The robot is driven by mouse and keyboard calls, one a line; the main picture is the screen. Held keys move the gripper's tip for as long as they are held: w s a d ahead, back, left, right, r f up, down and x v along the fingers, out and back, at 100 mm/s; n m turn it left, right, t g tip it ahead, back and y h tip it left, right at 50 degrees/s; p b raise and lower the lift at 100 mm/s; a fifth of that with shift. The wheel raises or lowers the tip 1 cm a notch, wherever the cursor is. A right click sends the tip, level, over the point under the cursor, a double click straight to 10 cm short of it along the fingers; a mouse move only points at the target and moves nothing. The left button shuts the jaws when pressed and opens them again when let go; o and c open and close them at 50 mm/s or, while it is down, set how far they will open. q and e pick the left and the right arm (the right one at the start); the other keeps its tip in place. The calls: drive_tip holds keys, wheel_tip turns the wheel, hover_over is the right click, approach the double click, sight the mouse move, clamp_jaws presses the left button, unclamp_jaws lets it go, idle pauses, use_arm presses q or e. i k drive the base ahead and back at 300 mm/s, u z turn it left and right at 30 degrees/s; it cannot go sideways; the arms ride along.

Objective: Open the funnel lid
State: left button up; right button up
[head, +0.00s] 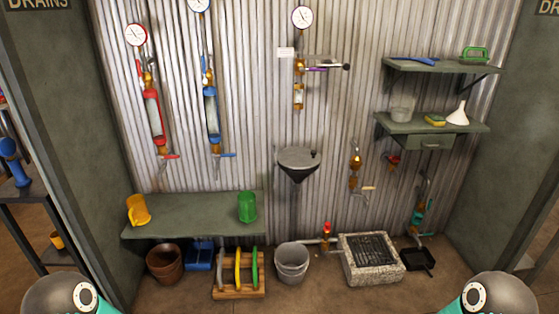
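A dark metal funnel (298,175) is fixed to the corrugated wall in the middle of the head view, on top of a vertical pipe. A round grey lid (296,157) lies flat across its mouth and looks closed. A small dark knob (315,153) stands at the lid's right side. The inside of the funnel is hidden. Only rounded parts of my two arms show at the bottom left and bottom right corners, far from the funnel. Neither gripper is in view.
A horizontal pipe with a valve (318,68) juts out above the funnel. A grey bucket (291,262) and a stone drain basin (371,260) stand below. Space before the lidded funnel looks clear.

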sight(296, 158)
drive_tip(key=z, duration=0.15)
drive_tip(key=i, duration=1)
drive_tip(key=u, duration=0.05)
